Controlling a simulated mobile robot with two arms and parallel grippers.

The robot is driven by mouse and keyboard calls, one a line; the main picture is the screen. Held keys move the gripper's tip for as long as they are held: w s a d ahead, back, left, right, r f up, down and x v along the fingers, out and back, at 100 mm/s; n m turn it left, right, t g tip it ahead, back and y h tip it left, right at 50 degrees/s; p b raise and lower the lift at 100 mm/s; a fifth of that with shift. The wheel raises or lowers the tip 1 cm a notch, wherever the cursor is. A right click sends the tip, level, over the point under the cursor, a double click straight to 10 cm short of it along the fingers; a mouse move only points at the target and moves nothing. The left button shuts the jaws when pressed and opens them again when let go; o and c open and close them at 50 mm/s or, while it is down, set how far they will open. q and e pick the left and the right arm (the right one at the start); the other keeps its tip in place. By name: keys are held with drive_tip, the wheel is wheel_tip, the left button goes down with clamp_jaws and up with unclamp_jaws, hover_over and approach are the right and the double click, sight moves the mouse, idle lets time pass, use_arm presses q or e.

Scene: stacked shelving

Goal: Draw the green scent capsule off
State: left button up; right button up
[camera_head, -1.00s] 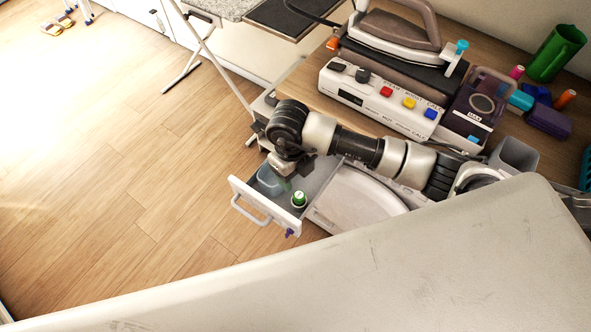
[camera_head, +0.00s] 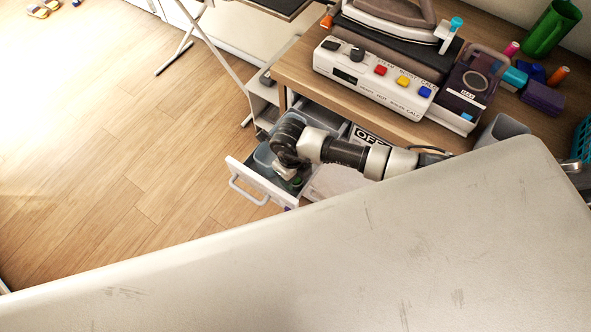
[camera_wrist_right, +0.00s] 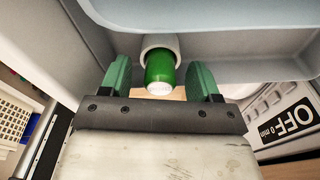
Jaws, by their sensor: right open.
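The green scent capsule (camera_wrist_right: 159,72) shows in the right wrist view, with a pale end and its other end in a light grey round socket (camera_wrist_right: 160,42). My right gripper (camera_wrist_right: 160,80) is open, with one green finger on each side of the capsule and a visible gap to both. In the head view my right gripper (camera_head: 289,176) is down in the open drawer (camera_head: 237,171) and hides most of the capsule. My left gripper is not in view.
A pale blue tub (camera_head: 264,155) sits in the drawer close to my right gripper. The wooden table (camera_head: 296,75) above carries a white control box (camera_head: 372,80) with an iron. A large pale surface (camera_head: 400,250) fills the front.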

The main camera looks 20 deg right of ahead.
drive_tip(key=c, duration=1)
drive_tip(key=shift+r+p, duration=0.6)
drive_tip(key=shift+r, duration=0.15)
drive_tip(key=shift+r+p, duration=1.15)
drive_tip(key=shift+r, duration=0.2)
